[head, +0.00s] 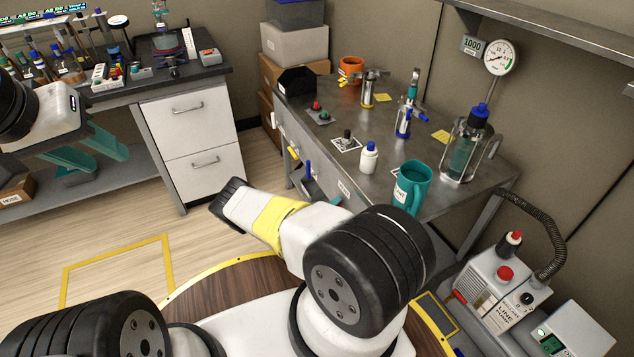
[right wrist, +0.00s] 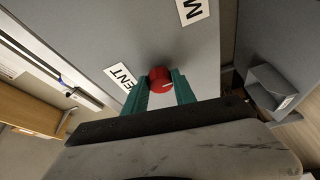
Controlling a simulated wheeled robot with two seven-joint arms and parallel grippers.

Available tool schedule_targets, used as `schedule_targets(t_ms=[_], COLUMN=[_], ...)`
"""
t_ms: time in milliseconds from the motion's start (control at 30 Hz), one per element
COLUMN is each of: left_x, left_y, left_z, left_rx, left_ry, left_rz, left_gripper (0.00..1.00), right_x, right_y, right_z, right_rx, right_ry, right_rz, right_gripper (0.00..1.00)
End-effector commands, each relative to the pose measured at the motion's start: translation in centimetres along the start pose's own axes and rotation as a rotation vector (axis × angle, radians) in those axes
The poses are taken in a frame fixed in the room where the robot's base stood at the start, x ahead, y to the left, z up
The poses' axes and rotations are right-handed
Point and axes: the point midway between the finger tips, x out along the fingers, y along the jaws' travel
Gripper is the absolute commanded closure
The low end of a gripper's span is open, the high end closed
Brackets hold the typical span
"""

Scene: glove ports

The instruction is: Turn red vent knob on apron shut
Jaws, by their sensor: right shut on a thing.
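The red vent knob (right wrist: 160,78) sticks out of the grey apron (right wrist: 190,50) in the right wrist view. A white mark shows on the knob's face. A white label (right wrist: 121,77), partly covered, reads "ENT" beside it. My right gripper (right wrist: 161,83) has its teal fingers on both sides of the knob and is shut on it. My left gripper (head: 112,168) is in the head view at the left, teal fingers apart and empty, away from the steel table.
The steel table (head: 290,105) holds a teal mug (head: 411,187), a white bottle (head: 369,158) and a glass bottle (head: 464,150). A blue handle (head: 307,168) is on its front. A pump unit (head: 497,290) stands at right. A second label (right wrist: 192,10) is on the apron.

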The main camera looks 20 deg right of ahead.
Motion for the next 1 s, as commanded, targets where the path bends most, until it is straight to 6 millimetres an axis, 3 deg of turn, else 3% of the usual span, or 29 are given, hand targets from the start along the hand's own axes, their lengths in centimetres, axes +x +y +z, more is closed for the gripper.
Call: schedule_targets(t_ms=[67,100,200,567,1000], left_x=[0.0,0.0,0.0,0.0,0.0], left_y=[0.0,0.0,0.0,0.0,0.0], left_z=[0.0,0.0,0.0,0.0,0.0], left_rx=[0.0,0.0,0.0,0.0,0.0], left_ry=[0.0,0.0,0.0,0.0,0.0], left_rz=[0.0,0.0,0.0,0.0,0.0], left_gripper=[0.64,0.64,0.64,0.64,0.64], right_x=[0.0,0.0,0.0,-0.4,-6.9], right_y=[-0.1,-0.1,-0.1,0.0,-0.1], right_z=[0.0,0.0,0.0,0.0,-0.1], right_rx=[0.001,0.001,0.001,0.0,0.0], right_ry=[-0.001,-0.001,-0.001,0.0,0.001], right_rz=[-0.002,-0.002,-0.002,-0.002,-0.003], right_gripper=[1.0,0.64,0.46,0.46,0.46])
